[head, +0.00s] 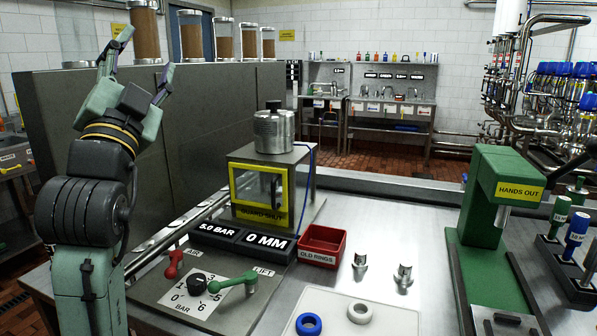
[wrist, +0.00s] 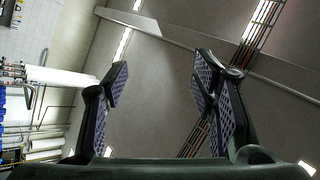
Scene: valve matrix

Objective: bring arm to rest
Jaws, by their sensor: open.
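My gripper (head: 143,62) is raised at the upper left of the head view, above the bench and apart from everything on it. Its two fingers are spread, pointing up and to the right. In the wrist view my gripper (wrist: 160,90) shows two fingers with textured pads wide apart and nothing between them. Behind them are the ceiling and part of a tiled wall, so the wrist camera looks upward. My arm stands upright at the left, bent at its dark joints.
A valve panel (head: 180,312), a guarded press (head: 268,180), a red tray (head: 322,246) and a green press (head: 487,205) are on the steel bench (head: 420,262). A grey partition (head: 200,140) stands close behind my arm, with several brown-filled jars (head: 145,35) beyond my gripper.

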